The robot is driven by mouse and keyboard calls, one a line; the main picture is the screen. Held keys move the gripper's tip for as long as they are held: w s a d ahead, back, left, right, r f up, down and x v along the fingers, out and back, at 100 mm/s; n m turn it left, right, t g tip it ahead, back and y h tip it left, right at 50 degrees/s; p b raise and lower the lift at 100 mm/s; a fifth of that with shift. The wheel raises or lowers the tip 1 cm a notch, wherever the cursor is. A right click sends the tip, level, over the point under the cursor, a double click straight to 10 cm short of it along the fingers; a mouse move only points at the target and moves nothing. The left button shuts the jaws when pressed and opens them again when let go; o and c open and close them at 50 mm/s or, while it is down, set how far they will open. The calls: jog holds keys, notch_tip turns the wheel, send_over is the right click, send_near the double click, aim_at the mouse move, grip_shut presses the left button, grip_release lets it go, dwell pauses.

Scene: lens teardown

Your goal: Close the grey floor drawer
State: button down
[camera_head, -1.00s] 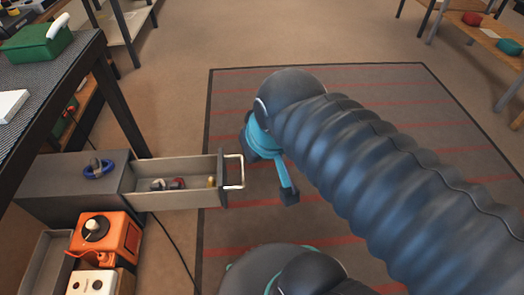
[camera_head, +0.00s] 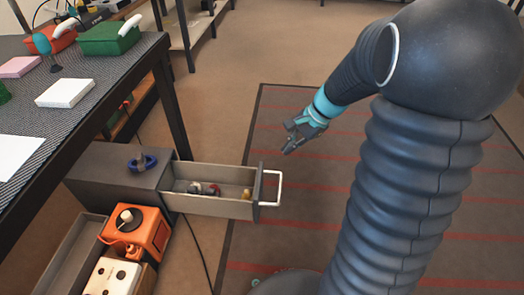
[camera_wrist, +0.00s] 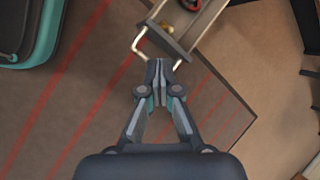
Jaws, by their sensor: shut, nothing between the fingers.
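The grey floor drawer (camera_head: 212,203) is pulled out to the right from its low grey cabinet (camera_head: 105,182) in the head view. Its pale loop handle (camera_head: 279,188) is on the front panel, and several small items lie inside. My gripper (camera_head: 289,140) is to the right of and above the drawer front, apart from the handle. In the wrist view my gripper (camera_wrist: 159,68) is shut and empty. The handle (camera_wrist: 140,45) shows there just beyond and left of the fingertips, with the drawer front (camera_wrist: 168,42) behind it.
An orange device (camera_head: 137,235) and a white box (camera_head: 112,277) sit in front of the cabinet. A blue item (camera_head: 142,162) lies on the cabinet top. The workbench (camera_head: 75,100) stands above left. The red-striped mat (camera_head: 290,215) is open floor right of the drawer.

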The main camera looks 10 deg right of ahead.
aim_at(280, 182)
jog(key=w+d+f+m+y, duration=0.1)
jog(key=w+d+f+m, duration=0.2)
jog(key=f, duration=0.3)
jog(key=w+d+f+m+t+y, duration=0.1)
jog(key=w+d+f+m, duration=0.15)
jog(key=f, duration=0.35)
jog(key=w+d+f+m+y, duration=0.1)
jog(key=w+d+f+m, duration=0.15)
jog(key=f, duration=0.35)
jog(key=shift+m, duration=0.5)
jog(key=b+x, duration=0.1)
jog(key=x, duration=0.9)
jog(key=shift+a+r+b, duration=0.1)
jog(key=shift+r+b, duration=0.1)
jog(key=shift+b, duration=0.15)
jog(key=a, duration=0.1)
jog(key=w+a, duration=0.1)
jog(key=a, duration=0.2)
jog(key=shift+w, duration=0.25)
jog(key=shift+f, duration=0.1)
